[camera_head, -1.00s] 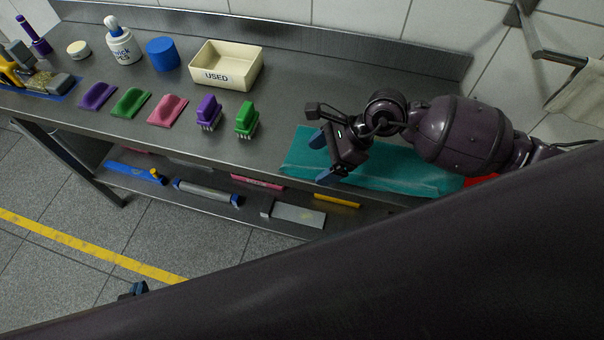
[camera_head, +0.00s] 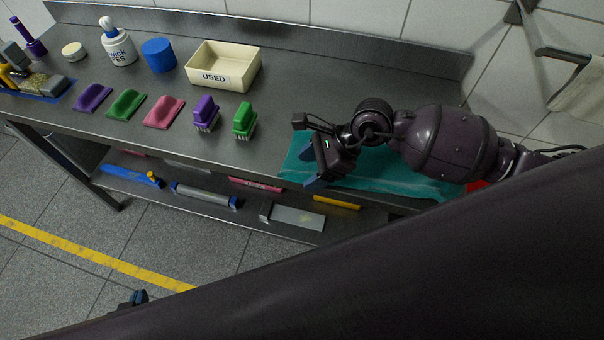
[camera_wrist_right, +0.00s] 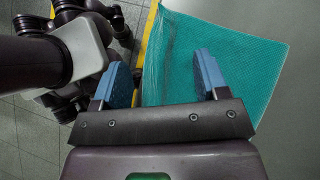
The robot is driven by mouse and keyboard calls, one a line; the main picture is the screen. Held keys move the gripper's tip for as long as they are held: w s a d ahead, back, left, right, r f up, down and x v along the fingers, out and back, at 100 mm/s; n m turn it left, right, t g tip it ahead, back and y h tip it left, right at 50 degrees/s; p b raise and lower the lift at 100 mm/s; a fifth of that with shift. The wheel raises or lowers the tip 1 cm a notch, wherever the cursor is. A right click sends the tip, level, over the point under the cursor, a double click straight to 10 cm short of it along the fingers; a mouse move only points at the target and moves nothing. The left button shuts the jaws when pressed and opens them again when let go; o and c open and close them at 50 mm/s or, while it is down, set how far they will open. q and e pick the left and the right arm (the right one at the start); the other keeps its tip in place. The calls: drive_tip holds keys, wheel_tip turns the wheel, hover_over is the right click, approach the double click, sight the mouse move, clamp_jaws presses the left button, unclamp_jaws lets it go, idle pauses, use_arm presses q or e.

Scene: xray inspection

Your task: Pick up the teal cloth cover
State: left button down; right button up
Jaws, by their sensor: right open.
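The teal cloth cover (camera_head: 395,178) lies flat at the right end of the steel bench, partly hidden behind my right arm. In the right wrist view the cloth (camera_wrist_right: 245,60) spreads beyond and to the right of the fingers. My right gripper (camera_head: 310,168) is over the cloth's left part. In the right wrist view the open gripper (camera_wrist_right: 160,75) has its right finger over the cloth and its left finger just outside the cloth's edge. Nothing is held between the fingers. Only a small dark and blue tip of my left gripper (camera_head: 134,298) shows low at the left.
Green (camera_head: 244,120) and purple (camera_head: 205,114) brushes stand left of the cloth. A cream USED bin (camera_head: 238,81) and blue cup (camera_head: 159,55) are behind. A lower shelf (camera_head: 270,215) holds several items. A red item (camera_head: 478,186) shows at the cloth's right end.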

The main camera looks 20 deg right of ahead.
drive_tip(key=shift+f, duration=0.1)
drive_tip(key=c, duration=0.6)
clamp_jaws()
use_arm(q)
drive_tip(key=shift+s+f, duration=0.15)
drive_tip(key=shift+s, duration=0.15)
use_arm(e)
drive_tip(key=shift+s, duration=0.1)
